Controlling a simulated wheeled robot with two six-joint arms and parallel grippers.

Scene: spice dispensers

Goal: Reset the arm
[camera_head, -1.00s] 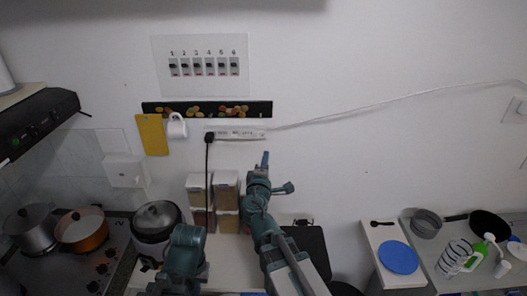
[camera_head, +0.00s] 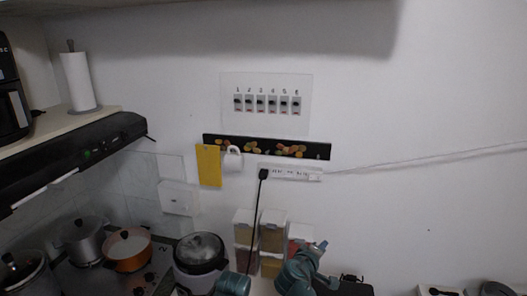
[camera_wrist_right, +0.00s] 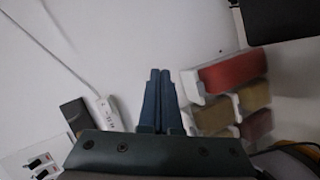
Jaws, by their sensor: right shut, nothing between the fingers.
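My right gripper (camera_wrist_right: 160,75) is shut and empty in the right wrist view, its two dark blue fingers side by side. In the head view my right arm (camera_head: 300,272) is low in the picture, in front of the spice dispensers and overlapping their right side. The dispensers (camera_head: 272,232) are stacked against the wall, with clear fronts and brown contents. The right wrist view shows a red one (camera_wrist_right: 235,72) and several brown ones (camera_wrist_right: 214,115) right of the fingers, apart from them.
A power strip (camera_head: 290,173) with a black plug and cord hangs above the dispensers. Numbered switches (camera_head: 267,104) are on the wall. A rice cooker (camera_head: 200,256) and an orange pot (camera_head: 127,250) stand at left.

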